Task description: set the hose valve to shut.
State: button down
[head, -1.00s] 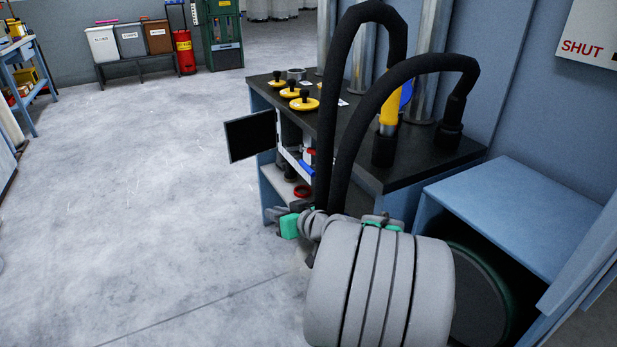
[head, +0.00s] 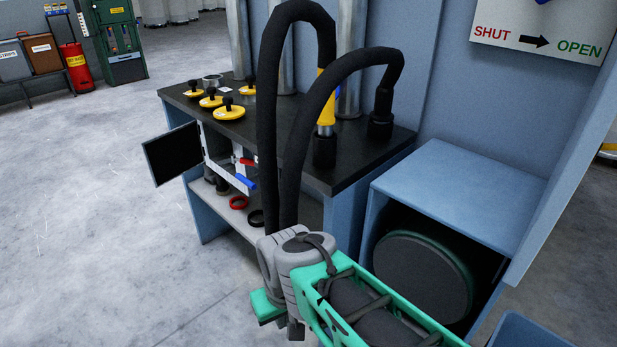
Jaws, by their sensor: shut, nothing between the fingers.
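A white sign (head: 538,32) on the blue-grey wall at the upper right reads SHUT, an arrow, then OPEN. A blue part (head: 541,2) above the arrow is cut off by the top edge. Two black hoses (head: 283,140) loop above the bench; one meets a yellow section (head: 326,112) in a black socket, partly behind the other hose. I cannot make out a valve handle there or its setting. My gripper (head: 268,306) is low in front of the bench, well away from the sign. It is shut and empty; its fingertips are mostly hidden.
The dark-topped bench (head: 345,165) holds several yellow knobbed discs (head: 226,111). Its black door (head: 172,153) stands open to the left. A blue cabinet (head: 465,190) with a round dark drum (head: 422,275) is at right. The floor (head: 90,220) at left is clear.

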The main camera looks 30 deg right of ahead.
aim_at(248, 183)
jog(key=z, duration=0.45)
jog(key=k, duration=0.8)
jog(key=u, duration=1.4)
jog(key=i, duration=1)
jog(key=u, duration=0.05)
